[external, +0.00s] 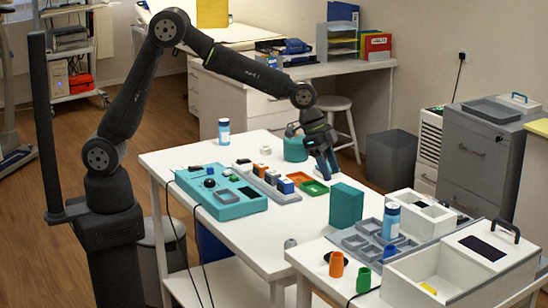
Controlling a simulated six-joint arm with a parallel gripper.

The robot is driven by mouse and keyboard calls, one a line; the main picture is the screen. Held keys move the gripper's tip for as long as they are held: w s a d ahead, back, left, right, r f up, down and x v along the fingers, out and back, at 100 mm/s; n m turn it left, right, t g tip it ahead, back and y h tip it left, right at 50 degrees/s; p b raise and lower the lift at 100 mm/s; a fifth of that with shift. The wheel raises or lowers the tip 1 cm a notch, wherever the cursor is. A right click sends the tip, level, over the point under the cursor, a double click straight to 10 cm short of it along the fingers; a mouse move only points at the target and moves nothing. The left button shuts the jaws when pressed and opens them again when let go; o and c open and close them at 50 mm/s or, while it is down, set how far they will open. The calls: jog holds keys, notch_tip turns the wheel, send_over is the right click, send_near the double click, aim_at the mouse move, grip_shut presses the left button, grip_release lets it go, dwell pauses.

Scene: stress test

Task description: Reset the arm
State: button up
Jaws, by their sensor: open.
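My gripper (326,165) is at the end of my black arm, which reaches from the left over the white table (190,157). The exact gap between fingertips and table is hard to tell. A teal round container (295,149) stands just behind and left of the gripper.
A teal control box (235,209) and a grey rack of small blocks (268,186) lie left of the gripper. A teal block (346,205) stands to its right. A blue-white bottle (224,132) stands at the back edge. A second table holds bins, cups and a white box (455,265).

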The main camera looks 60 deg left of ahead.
jog(key=w+a+f+n, duration=0.1)
jog(key=w+a+n, duration=0.1)
jog(key=a, duration=0.8)
jog(key=w+a+n+t+y, duration=0.1)
jog(key=w+a, duration=0.3)
jog(key=a, duration=0.6)
jog(key=shift+w+a+f+n, duration=0.25)
jog(key=shift+f+n, duration=0.1)
jog(key=shift+n, duration=0.15)
